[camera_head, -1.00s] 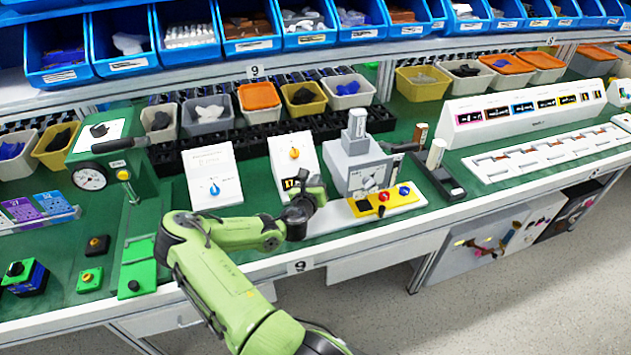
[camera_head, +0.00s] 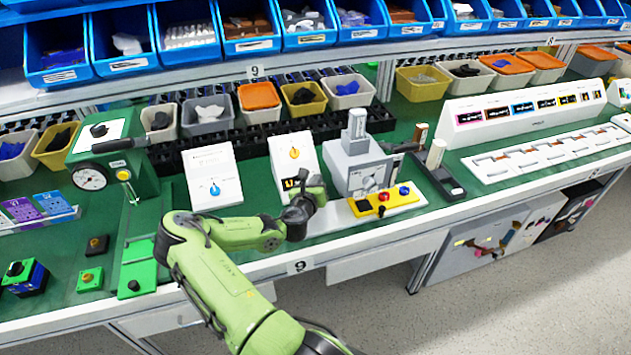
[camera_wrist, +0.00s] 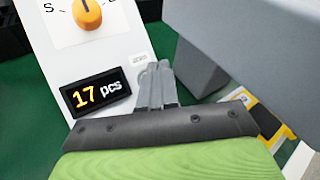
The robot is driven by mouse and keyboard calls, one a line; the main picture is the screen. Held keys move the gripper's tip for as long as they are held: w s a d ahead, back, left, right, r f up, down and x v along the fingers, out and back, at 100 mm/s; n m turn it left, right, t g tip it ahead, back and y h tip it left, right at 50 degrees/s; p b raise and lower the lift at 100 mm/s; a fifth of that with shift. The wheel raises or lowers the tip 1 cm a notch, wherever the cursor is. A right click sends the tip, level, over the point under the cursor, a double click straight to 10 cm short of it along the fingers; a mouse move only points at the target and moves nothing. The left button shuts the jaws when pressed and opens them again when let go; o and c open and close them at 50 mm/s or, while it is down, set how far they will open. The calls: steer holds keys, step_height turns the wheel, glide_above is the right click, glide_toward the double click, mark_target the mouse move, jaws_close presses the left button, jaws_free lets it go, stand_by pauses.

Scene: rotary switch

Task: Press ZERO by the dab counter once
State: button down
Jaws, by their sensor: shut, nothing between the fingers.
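The dab counter is a white sloped panel (camera_head: 292,152) with an orange knob. In the wrist view its black display (camera_wrist: 96,93) reads "17 pcs" in yellow and white. A small label (camera_wrist: 139,58), apparently ZERO, sits right of and above the display. My gripper (camera_wrist: 156,70) is shut and empty, with its fingertips just right of and below that label. The ZERO button itself is not visible, perhaps hidden behind the fingers. I cannot tell whether the tips touch the panel. In the head view my gripper (camera_head: 316,188) covers the panel's lower right part.
A grey machine (camera_head: 358,165) stands close to the right of the counter. A yellow plate (camera_head: 384,201) with a black and a red knob lies in front of it. Another white panel (camera_head: 212,175) with a blue knob stands to the left. Bins (camera_head: 258,97) line the back.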

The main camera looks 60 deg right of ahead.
steer(key=shift+w+d+f, duration=0.2)
steer(key=shift+f, duration=0.15)
steer(key=shift+w+d+f, duration=0.2)
steer(key=shift+f, duration=0.1)
stand_by(0.8)
steer(key=shift+s+a+r+p, duration=0.4)
steer(key=shift+r+p, duration=0.25)
steer(key=shift+p, duration=0.15)
steer(key=shift+s+a+r+p, duration=0.35)
steer(key=shift+a+r+p, duration=0.1)
steer(key=shift+r, duration=0.2)
steer(key=shift+s+a+r+p, duration=0.3)
steer(key=shift+s+r+p, duration=0.15)
steer(key=shift+r, duration=0.15)
steer(key=shift+s+a+r+p, duration=0.3)
steer(key=shift+a+r+p, duration=0.15)
steer(key=shift+r, duration=0.2)
